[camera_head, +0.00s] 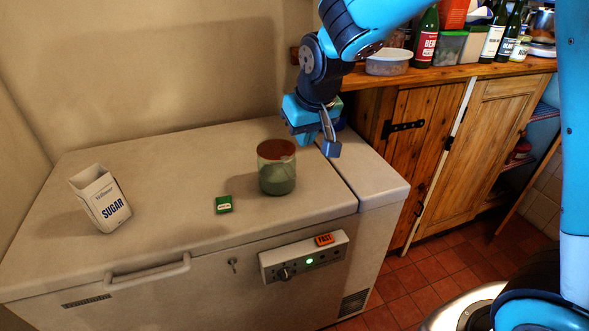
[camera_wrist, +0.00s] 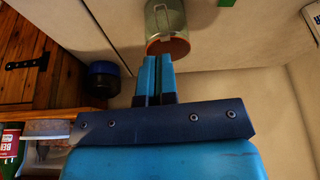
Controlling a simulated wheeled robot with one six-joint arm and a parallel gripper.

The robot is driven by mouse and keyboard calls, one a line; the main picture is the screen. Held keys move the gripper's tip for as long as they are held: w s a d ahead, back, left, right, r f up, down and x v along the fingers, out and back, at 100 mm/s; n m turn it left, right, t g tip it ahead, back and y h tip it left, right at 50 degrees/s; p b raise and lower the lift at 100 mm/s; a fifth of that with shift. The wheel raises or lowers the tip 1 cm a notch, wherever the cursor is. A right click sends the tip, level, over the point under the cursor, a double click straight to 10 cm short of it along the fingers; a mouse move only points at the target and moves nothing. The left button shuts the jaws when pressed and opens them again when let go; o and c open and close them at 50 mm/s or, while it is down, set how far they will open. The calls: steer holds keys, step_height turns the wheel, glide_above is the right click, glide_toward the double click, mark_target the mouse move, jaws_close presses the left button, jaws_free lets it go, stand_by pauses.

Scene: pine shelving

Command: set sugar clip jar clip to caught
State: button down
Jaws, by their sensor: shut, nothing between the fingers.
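The clip jar (camera_head: 277,180) stands upright on the white chest freezer, a glass body with greenish contents and a red-brown top. In the wrist view the jar (camera_wrist: 166,20) is just beyond my fingertips, with a pale wire-like outline on its side that may be the clip. Whether the clip is caught cannot be told. My gripper (camera_head: 331,149) is shut and empty, to the right of the jar and apart from it in the head view. In the wrist view my gripper's fingers (camera_wrist: 155,62) lie side by side, pointing toward the jar's rim.
A white sugar carton (camera_head: 100,200) and a small green box (camera_head: 223,204) stand on the freezer lid (camera_head: 180,165). A dark blue round container (camera_wrist: 104,75) is near my gripper. A wooden counter with bottles and a plastic tub (camera_head: 389,63) is at right.

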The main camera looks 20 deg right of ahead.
mark_target(293, 177)
steer(key=p+x, duration=0.3)
steer(key=x, duration=1)
steer(key=shift+f+p, duration=0.15)
steer(key=shift+p, duration=0.2)
steer(key=shift+s+a+f+b, duration=0.1)
steer(key=shift+f+b, duration=0.05)
steer(key=shift+b, duration=0.15)
